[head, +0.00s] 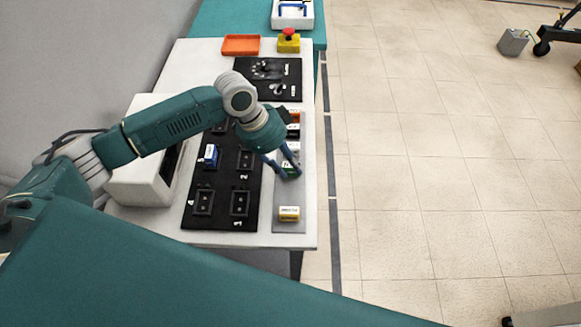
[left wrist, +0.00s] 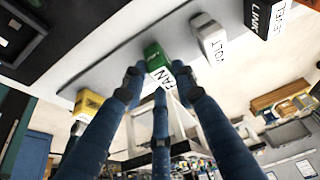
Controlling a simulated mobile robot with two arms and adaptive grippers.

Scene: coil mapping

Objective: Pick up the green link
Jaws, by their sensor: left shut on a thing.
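The green link (head: 290,174) is at the grey strip on the table in the head view, partly hidden by the fingers. In the left wrist view the green link (left wrist: 154,58) shows its green side and a white label reading "FAN". My left gripper (head: 283,168) reaches down from above, and its blue fingers are shut on the green link. The fingers also show in the left wrist view (left wrist: 150,82), closed around its lower part. I cannot tell whether the link still touches the strip. My right gripper is not in view.
A yellow block (head: 289,213) stands nearer on the grey strip (head: 290,228); a white block (left wrist: 209,38) and others stand beyond. A black slotted board (head: 222,222) holds a blue block (head: 210,156). A white box (head: 140,185) stands left. An orange tray (head: 241,44) is farther back.

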